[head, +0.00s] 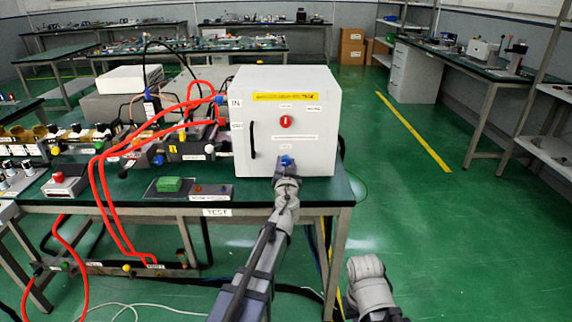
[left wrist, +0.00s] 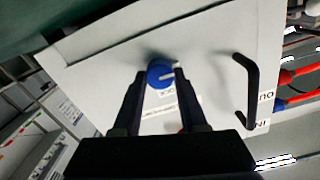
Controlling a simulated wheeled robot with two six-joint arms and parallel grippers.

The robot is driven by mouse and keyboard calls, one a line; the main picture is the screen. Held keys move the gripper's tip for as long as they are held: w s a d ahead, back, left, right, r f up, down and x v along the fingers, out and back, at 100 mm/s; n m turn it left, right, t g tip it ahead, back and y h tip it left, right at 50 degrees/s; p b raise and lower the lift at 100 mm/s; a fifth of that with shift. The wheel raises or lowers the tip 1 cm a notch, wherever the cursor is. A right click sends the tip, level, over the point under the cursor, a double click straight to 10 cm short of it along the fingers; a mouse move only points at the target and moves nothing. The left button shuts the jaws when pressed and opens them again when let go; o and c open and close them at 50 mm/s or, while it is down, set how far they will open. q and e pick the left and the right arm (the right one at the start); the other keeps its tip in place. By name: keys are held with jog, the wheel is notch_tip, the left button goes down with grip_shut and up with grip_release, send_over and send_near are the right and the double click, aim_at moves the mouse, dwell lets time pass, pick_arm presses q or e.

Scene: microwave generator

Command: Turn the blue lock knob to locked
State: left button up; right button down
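The blue lock knob (head: 287,161) is on the lower front of the white cabinet (head: 330,130). In the left wrist view the knob (left wrist: 160,74) is round, with a white mark on its face. My left gripper (left wrist: 159,76) has its two fingers apart, one on each side of the knob. I cannot tell whether the fingers touch it. In the head view my left gripper (head: 286,170) is at the cabinet front and partly covers the knob. My right arm shows at the bottom right, but its fingers cannot be made out.
A black door handle (head: 252,140) and a red knob (head: 286,121) are on the cabinet front. Red hoses (head: 97,185) run on the left. A green button box (head: 169,184) sits on the bench (head: 330,190). The floor to the right is clear.

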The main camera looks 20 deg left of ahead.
pick_arm(q)
grip_shut()
dwell(0.3)
jog(key=m, duration=0.4)
jog(key=shift+m, duration=0.4)
jog(key=m, duration=0.4)
jog(key=shift+d+f+m, duration=0.1)
jog(key=shift+m, duration=0.2)
jog(key=m, duration=0.4)
jog(key=shift+f+m, duration=0.1)
jog(key=shift+m, duration=2.3)
